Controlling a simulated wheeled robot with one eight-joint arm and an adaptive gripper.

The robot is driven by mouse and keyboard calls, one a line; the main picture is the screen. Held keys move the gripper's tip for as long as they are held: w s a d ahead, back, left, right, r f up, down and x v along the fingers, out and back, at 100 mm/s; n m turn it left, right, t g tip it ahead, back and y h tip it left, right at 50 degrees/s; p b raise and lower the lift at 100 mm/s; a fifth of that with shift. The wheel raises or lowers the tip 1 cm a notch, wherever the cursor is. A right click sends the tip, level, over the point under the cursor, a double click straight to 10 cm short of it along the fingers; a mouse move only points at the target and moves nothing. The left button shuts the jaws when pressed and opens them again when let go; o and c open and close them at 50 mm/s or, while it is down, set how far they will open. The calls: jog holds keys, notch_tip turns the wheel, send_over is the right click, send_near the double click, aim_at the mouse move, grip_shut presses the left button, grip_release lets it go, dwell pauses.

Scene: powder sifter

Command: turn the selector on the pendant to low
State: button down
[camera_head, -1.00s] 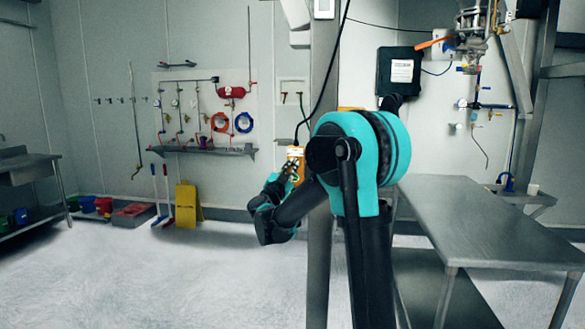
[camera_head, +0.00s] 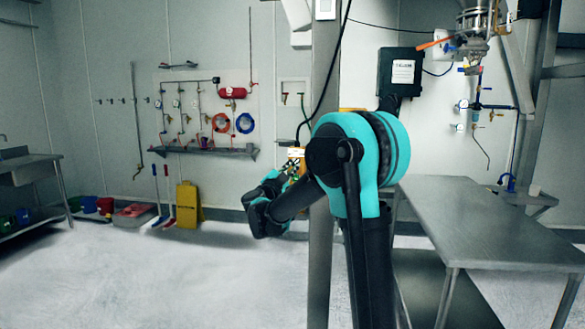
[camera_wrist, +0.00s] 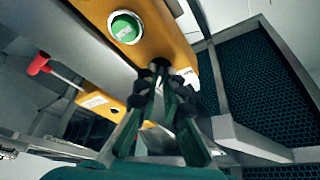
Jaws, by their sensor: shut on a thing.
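The yellow pendant (camera_head: 296,153) hangs on a black cable beside the grey post in the head view, partly covered by my gripper. In the wrist view the pendant (camera_wrist: 157,28) spans the top, with a round green button (camera_wrist: 125,27) on its face. My gripper (camera_wrist: 160,70) has its fingertips close together at the pendant's lower part, shut on the selector. The fingertips hide the selector, so its pointer and setting cannot be read. In the head view my gripper (camera_head: 291,168) is small at the pendant.
A steel table (camera_head: 475,225) stands at the right. The grey post (camera_head: 318,250) rises close beside my arm. A wall panel with hoses and gauges (camera_head: 205,115) is behind. In the wrist view a red-ended rod (camera_wrist: 40,65) and dark mesh (camera_wrist: 265,85) show.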

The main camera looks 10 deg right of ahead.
jog(key=c, duration=1.6)
grip_release()
jog(key=shift+c, duration=0.2)
jog(key=v, duration=1.2)
